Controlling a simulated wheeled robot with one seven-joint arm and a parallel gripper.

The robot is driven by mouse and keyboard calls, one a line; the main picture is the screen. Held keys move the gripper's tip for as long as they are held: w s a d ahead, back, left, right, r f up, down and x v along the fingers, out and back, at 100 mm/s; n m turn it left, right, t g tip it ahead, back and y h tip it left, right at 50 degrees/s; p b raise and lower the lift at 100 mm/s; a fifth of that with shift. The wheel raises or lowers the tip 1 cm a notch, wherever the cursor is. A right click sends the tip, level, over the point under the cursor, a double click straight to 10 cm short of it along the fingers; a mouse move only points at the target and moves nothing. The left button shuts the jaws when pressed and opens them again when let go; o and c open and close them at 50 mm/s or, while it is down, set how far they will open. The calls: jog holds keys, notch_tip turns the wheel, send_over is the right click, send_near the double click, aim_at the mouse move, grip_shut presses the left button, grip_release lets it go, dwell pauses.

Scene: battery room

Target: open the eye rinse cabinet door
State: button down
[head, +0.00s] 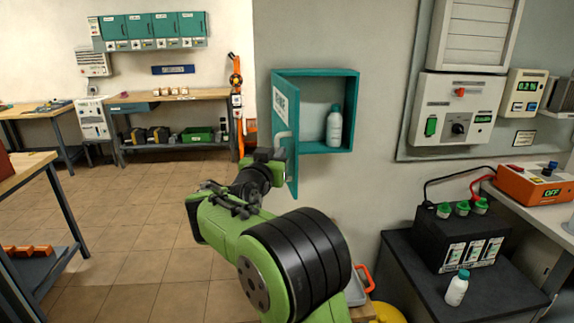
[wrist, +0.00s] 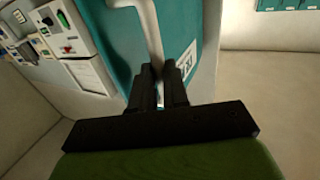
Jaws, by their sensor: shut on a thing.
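The teal eye rinse cabinet (head: 345,75) hangs on the wall. Its door (head: 292,162) stands open, swung out to the left, and the inside shows. A white bottle with a teal cap (head: 334,126) stands upright on the cabinet floor. The pale door handle (head: 281,137) is on the door's outer face; in the wrist view the handle (wrist: 151,30) runs down between my fingers. My gripper (wrist: 160,75) is shut on the handle. In the head view my gripper (head: 270,155) is beside the door, its fingertips partly hidden.
A black battery (head: 450,240) with green caps and a small white bottle (head: 457,288) stand on a dark surface at the right. An orange device (head: 535,185) sits on a bench there. The tiled floor (head: 135,245) to the left is clear.

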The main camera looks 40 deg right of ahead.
jog(key=shift+w+a+r+m+g+h, duration=0.25)
jog(key=shift+w+a+m+g+h, duration=0.15)
jog(key=shift+w+a, duration=0.15)
jog(key=c, duration=1.5)
grip_release()
jog(key=shift+d, duration=0.1)
jog(key=o, duration=0.4)
jog(key=shift+w+d+f, duration=0.3)
jog(key=shift+w, duration=0.1)
jog(key=shift+b+v, duration=1.7)
jog(key=shift+v, duration=6.45)
jog(key=shift+r, duration=0.15)
